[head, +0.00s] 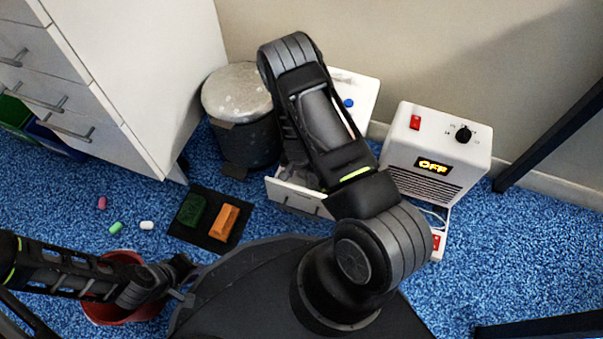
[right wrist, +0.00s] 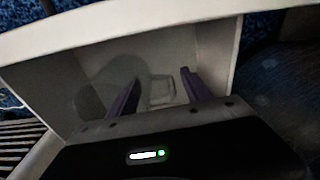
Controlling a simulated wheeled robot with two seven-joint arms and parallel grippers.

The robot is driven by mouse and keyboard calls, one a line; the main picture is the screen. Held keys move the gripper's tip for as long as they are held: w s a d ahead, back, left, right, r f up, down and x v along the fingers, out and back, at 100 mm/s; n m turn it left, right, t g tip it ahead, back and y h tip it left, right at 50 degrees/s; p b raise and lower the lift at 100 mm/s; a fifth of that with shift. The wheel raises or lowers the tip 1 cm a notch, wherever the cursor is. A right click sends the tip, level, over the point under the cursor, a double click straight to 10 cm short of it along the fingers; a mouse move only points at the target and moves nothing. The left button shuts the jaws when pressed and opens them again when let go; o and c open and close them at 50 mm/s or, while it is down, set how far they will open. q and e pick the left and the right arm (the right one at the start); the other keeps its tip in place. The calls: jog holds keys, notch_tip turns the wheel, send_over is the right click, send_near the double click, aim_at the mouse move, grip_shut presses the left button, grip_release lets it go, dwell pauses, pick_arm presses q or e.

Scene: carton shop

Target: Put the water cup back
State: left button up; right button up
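A grey, see-through cup (right wrist: 108,88) with a handle lies inside a pale open drawer in the right wrist view. My right gripper (right wrist: 160,78) reaches into this drawer, its two purple-grey fingers apart. The cup's handle shows between the fingers, and the left finger overlaps the cup's body; I cannot tell if they touch. In the head view, my right arm hides the gripper and cup and covers much of the white open drawer (head: 298,196). My left gripper (head: 185,280) is beside a red bucket (head: 125,312), its fingers too small and dark to read.
A white heater (head: 437,150) reading OFF stands right of the drawer unit (head: 358,90). A grey lidded bin (head: 238,92) stands left of it. A black mat (head: 215,235) holds a green and an orange block. Small capsule-like pieces lie on the blue carpet near a white cabinet (head: 120,70).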

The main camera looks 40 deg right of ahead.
jog(key=shift+r, duration=0.1)
notch_tip(320, 180, up, 12)
jog(key=a+p, duration=0.1)
jog(key=p, duration=0.4)
jog(key=shift+s, duration=0.25)
jog(key=shift+a, duration=0.1)
